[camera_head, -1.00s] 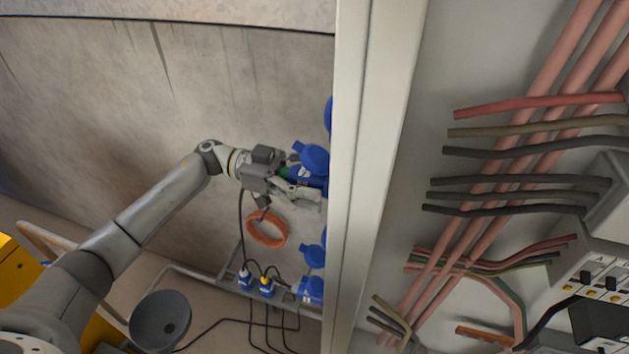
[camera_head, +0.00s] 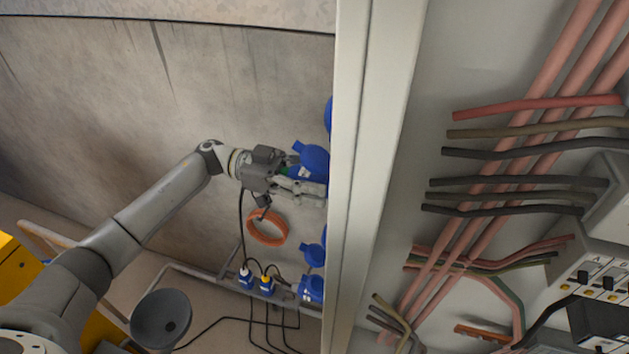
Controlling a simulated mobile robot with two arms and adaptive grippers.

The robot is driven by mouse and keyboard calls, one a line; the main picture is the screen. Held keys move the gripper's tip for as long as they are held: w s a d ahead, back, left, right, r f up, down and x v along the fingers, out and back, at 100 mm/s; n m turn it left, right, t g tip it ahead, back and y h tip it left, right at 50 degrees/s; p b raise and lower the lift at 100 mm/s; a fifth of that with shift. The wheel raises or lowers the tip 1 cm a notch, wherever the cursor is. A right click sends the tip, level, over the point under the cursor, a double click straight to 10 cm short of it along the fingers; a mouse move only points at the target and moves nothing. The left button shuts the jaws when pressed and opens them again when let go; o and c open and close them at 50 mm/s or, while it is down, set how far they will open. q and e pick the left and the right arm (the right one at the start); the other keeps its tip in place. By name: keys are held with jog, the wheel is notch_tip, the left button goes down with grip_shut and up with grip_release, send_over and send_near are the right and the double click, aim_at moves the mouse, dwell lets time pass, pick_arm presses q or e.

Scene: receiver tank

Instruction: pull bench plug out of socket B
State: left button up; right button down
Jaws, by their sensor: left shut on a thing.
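My left gripper (camera_head: 308,186) reaches in from the left to a blue socket with a raised round lid (camera_head: 313,158) on the cabinet's left side. Its fingers are shut on the bench plug at this socket. The plug is mostly hidden by the fingers; only a small green part (camera_head: 285,171) shows beside them. I cannot read a letter on the socket, nor tell how deep the plug sits. My right gripper is not in view.
More blue sockets (camera_head: 312,289) sit lower on the cabinet side. Plugs with black cables (camera_head: 267,286) stand on a low rail. An orange ring (camera_head: 267,227) hangs below my gripper. The cabinet's pale edge (camera_head: 366,170) stands close right; a grey bowl (camera_head: 161,318) is below.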

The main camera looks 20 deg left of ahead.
aim_at(287, 174)
pick_arm(q)
jog(key=shift+c, duration=0.8)
jog(key=shift+a, duration=0.1)
jog(key=shift+w+a, duration=0.1)
jog(key=shift+a, duration=0.05)
jog(key=shift+a, duration=1.55)
jog(key=shift+a, duration=0.15)
jog(key=shift+a, duration=0.2)
jog(key=shift+a+b, duration=0.4)
jog(key=shift+a, duration=0.35)
